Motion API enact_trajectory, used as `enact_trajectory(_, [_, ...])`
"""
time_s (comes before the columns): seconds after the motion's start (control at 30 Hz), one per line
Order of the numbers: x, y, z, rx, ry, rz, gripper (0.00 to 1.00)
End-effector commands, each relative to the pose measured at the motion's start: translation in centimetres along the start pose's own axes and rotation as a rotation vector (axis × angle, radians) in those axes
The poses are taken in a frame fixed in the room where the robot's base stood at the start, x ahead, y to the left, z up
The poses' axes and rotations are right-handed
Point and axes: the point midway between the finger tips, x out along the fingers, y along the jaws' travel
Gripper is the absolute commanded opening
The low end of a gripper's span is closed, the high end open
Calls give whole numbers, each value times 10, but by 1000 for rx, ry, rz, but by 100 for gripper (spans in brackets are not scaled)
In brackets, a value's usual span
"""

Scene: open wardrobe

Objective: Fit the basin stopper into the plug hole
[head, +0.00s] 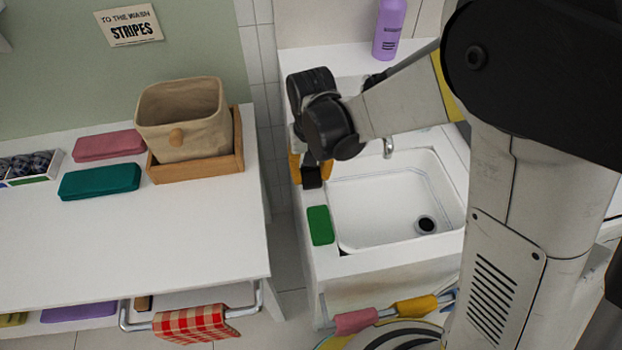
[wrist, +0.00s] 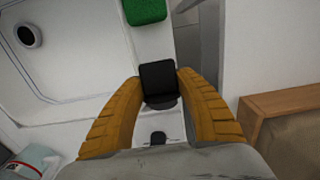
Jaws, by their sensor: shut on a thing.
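The black basin stopper (wrist: 157,76) is between the orange fingertips of my gripper (wrist: 162,80) in the wrist view; it has a blocky top and a rounded lower part. In the head view the stopper (head: 312,178) shows below my gripper (head: 304,170), over the left rim of the white basin (head: 360,205). My gripper is shut on it. The dark round plug hole (head: 425,224) is in the basin floor toward the front right, apart from the stopper. The plug hole (wrist: 27,36) also shows at upper left in the wrist view. Contact under the stopper cannot be told.
A green sponge (head: 320,225) lies on the basin's left ledge, close to the stopper. The tap (head: 388,148) stands at the basin's back, partly behind my arm. A purple bottle (head: 388,30) stands farther back. The basin interior looks empty. A wooden tray (head: 195,168) is on the left counter.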

Motion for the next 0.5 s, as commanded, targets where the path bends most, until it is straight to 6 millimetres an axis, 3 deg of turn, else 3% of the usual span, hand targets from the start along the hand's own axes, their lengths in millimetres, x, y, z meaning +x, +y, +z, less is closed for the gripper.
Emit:
enact_trajectory(0.03, [12,0,0,0,0,0,12])
enact_trajectory(0.1, [18,0,0,0,0,0,12])
enact_trajectory(0.5, [22,0,0,0,0,0,12])
